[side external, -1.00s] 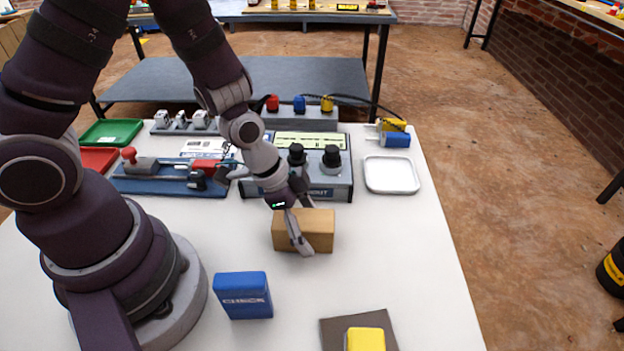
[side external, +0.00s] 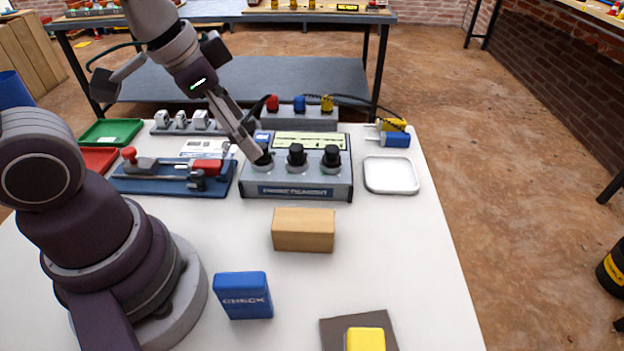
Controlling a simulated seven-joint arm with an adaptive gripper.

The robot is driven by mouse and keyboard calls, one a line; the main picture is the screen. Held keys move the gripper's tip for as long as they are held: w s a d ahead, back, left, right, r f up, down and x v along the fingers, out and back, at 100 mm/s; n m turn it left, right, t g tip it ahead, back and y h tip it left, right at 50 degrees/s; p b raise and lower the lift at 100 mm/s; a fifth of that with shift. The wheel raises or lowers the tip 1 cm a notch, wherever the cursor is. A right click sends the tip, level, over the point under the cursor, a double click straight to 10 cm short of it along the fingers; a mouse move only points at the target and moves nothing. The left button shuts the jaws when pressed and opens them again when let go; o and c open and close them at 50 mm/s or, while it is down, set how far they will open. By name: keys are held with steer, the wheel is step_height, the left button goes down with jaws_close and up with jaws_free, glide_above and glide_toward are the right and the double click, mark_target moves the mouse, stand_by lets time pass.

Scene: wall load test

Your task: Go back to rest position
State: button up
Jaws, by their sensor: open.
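My gripper (side external: 256,157) is raised, its fingers pointing down and to the right. In the picture the fingertips lie over the left knob of the grey control box (side external: 296,192); I cannot tell how far above it they are. The jaws are open and nothing shows between them. The wooden block (side external: 303,230) lies on the white table (side external: 400,270) in front of the control box, apart from my gripper.
A blue box (side external: 243,295) stands at the front. A yellow block (side external: 365,340) is on a grey-brown pad (side external: 335,330). A blue clamp fixture (side external: 150,184), red and green trays (side external: 112,131), and a white tray (side external: 391,175) sit around the control box.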

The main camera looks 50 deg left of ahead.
steer(key=r+n, duration=0.1)
steer(key=s+a+r+n, duration=0.1)
steer(key=s+r+n+t+y, duration=0.1)
steer(key=shift+a+n, duration=0.25)
steer(key=shift+n, duration=0.15)
